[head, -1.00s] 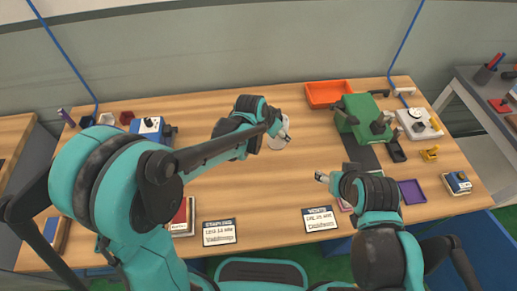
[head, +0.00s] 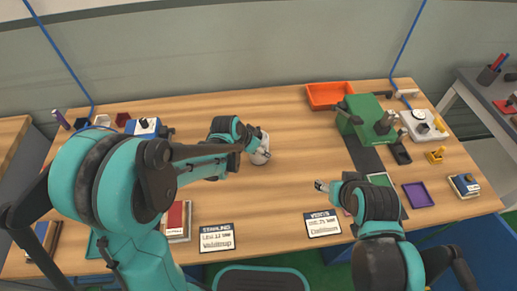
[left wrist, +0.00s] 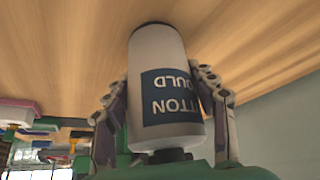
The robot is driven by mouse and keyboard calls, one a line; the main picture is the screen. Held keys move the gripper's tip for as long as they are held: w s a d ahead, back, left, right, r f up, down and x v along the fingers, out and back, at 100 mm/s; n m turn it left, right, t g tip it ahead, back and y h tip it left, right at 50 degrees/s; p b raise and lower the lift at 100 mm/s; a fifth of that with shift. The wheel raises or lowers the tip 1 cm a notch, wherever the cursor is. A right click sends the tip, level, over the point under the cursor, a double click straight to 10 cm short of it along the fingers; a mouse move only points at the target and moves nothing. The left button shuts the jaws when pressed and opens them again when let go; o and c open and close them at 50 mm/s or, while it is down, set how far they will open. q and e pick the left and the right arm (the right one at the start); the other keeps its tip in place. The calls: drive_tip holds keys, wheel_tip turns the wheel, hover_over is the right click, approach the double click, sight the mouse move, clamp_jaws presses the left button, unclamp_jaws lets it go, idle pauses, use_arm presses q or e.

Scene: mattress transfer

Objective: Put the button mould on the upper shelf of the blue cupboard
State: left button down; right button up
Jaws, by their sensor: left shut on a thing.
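The button mould (left wrist: 165,65) is a white cylinder with a dark blue label. In the left wrist view it sits between the two fingers of my left gripper (left wrist: 166,120), which is shut on it. In the head view the mould (head: 261,148) is over the middle of the table, partly hidden by my gripper (head: 258,154); I cannot tell whether it touches the wood. My right gripper (head: 321,186) is above the front of the table, apart from the mould; its jaws are too small to read. No upper shelf is visible.
An orange tray (head: 330,95) and a green machine (head: 365,118) stand at the back right of the table (head: 270,200). Two label cards (head: 217,238) lie along the front edge. Blue surfaces (head: 485,240) show below the table at lower right. The table's middle is mostly clear.

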use_arm(q)
drive_tip(key=c, duration=1)
unclamp_jaws()
drive_tip(key=shift+f, duration=0.2)
drive_tip(key=o, duration=0.5)
drive_tip(key=shift+c, duration=0.2)
drive_tip(key=shift+r, duration=0.15)
